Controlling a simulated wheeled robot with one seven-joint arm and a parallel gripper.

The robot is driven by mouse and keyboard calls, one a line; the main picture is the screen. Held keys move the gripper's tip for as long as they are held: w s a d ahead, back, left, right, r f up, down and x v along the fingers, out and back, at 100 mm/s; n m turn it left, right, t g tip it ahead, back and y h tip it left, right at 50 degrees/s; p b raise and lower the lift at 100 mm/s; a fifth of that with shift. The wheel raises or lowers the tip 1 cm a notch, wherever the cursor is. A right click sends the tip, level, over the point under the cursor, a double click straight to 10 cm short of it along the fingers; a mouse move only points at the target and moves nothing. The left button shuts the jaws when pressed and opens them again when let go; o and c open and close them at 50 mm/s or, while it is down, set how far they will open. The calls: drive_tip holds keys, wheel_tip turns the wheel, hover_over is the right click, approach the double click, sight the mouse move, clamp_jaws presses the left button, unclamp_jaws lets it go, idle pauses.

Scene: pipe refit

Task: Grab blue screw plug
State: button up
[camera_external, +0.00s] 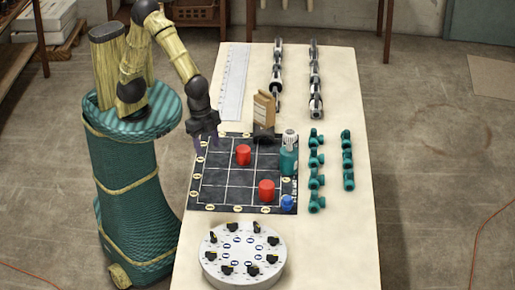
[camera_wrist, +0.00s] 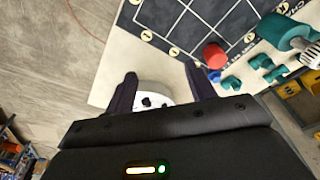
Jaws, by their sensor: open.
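The blue screw plug (camera_external: 288,203) stands at the front right corner of the dark gridded mat (camera_external: 215,178) in the external view. In the wrist view a small blue part of it (camera_wrist: 214,76) shows beside my right finger, below a red cylinder. My gripper (camera_external: 205,138) is over the back left edge of the mat, well apart from the plug. In the wrist view my gripper (camera_wrist: 160,76) has its two fingers spread with nothing held between them.
Red cylinders (camera_external: 243,155) (camera_external: 266,190) stand on the mat. A teal bottle-like part (camera_external: 289,160) stands at its right edge, with teal fittings (camera_external: 316,160) beyond. A round grey-white tray (camera_external: 242,276) sits in front. A wooden holder (camera_external: 264,107) stands behind the mat.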

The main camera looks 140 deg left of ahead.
drive_tip(key=w+a+g, duration=0.1)
drive_tip(key=w+a, duration=0.3)
drive_tip(key=w, duration=0.4)
drive_tip(key=w+a, duration=0.3)
drive_tip(key=w, duration=0.5)
drive_tip(key=g, duration=0.1)
hover_over(288, 200)
wheel_tip(288, 200, down, 2)
drive_tip(key=shift+w+d+f, duration=0.1)
drive_tip(key=shift+f, duration=0.05)
wheel_tip(288, 200, down, 12)
drive_tip(key=shift+f+p, duration=0.1)
drive_tip(key=shift+p, duration=0.3)
drive_tip(key=shift+f, duration=0.1)
